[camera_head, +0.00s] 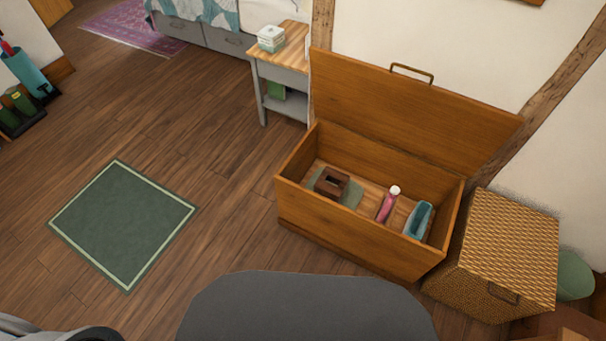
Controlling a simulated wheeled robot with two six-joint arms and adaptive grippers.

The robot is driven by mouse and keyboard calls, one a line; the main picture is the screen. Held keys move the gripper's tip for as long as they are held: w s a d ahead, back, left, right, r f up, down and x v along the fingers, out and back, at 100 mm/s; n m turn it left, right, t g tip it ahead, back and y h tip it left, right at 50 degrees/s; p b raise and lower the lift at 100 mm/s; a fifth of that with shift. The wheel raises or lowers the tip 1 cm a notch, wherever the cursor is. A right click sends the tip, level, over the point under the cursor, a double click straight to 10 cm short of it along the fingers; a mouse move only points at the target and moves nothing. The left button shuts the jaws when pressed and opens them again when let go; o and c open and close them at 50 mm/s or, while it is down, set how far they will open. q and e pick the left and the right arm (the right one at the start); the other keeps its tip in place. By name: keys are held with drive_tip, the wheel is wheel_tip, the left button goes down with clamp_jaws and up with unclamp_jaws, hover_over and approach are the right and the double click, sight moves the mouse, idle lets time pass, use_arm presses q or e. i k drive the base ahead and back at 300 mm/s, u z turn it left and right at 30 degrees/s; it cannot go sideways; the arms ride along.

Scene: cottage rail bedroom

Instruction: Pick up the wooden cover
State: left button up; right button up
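A small dark brown wooden cover (331,182), box-shaped with a dark opening in its top, sits inside the open wooden chest (345,236), toward its left end. It rests on or beside a green cloth patch (351,194) on the chest floor. The chest's hinged lid (410,110) stands raised against the wall. Neither of my grippers shows.
A pink bottle with a white cap (387,206) and a teal container (418,219) share the chest. A wicker box (510,249) stands close on the right. A grey bedside table (279,79) stands behind. Open floor and a green mat (123,223) lie left.

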sight(330, 191)
drive_tip(key=z, duration=0.05)
drive_tip(key=i, duration=0.8)
drive_tip(key=z, duration=0.85)
drive_tip(key=i, duration=0.4)
drive_tip(key=z, duration=0.5)
